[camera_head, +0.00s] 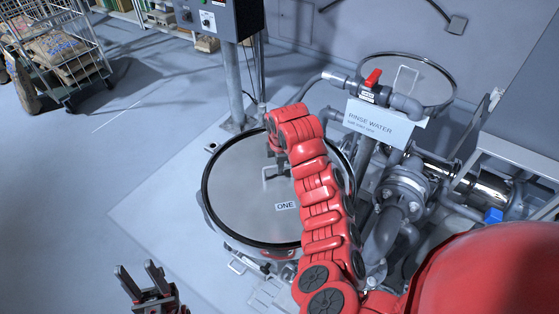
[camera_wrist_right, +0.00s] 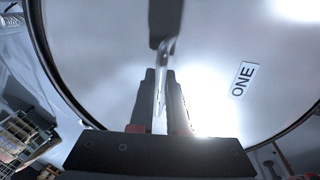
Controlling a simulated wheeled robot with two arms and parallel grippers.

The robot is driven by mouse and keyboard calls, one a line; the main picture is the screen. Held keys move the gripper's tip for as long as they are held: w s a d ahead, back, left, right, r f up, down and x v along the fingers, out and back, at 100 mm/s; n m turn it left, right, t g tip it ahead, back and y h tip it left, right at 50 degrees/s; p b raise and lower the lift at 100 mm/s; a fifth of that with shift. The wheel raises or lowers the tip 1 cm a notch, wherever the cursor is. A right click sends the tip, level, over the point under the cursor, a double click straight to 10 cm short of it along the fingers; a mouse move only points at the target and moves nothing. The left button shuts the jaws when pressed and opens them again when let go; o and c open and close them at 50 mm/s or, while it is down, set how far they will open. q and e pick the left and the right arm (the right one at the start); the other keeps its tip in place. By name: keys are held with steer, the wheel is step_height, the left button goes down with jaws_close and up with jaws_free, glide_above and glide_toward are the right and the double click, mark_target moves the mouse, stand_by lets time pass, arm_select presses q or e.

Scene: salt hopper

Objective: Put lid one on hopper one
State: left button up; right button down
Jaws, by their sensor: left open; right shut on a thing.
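Lid one (camera_head: 235,195) is a round grey metal disc with a black rim and a "ONE" label. It lies level over hopper one (camera_head: 268,268), whose lower side and latches show under the front rim. I cannot tell whether the rim touches the hopper all round. My right gripper (camera_head: 277,162) comes from above and is shut on the lid's handle (camera_head: 268,174). In the right wrist view the fingers (camera_wrist_right: 163,90) close on the handle (camera_wrist_right: 165,65) above the lid (camera_wrist_right: 220,45). My left gripper (camera_head: 137,277) is open and empty, low at the left, apart from the hopper.
A rinse water sign (camera_head: 380,123), a red-handled valve (camera_head: 372,78) and pipes (camera_head: 400,195) crowd the right side. Another round lid (camera_head: 425,82) stands behind them. A control box (camera_head: 222,18) is at the back, and a cart with sacks (camera_head: 58,52) at far left. Left floor is clear.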

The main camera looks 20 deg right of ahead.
steer(key=shift+f, duration=0.2)
stand_by(0.4)
steer(key=c, duration=0.8)
jaws_free()
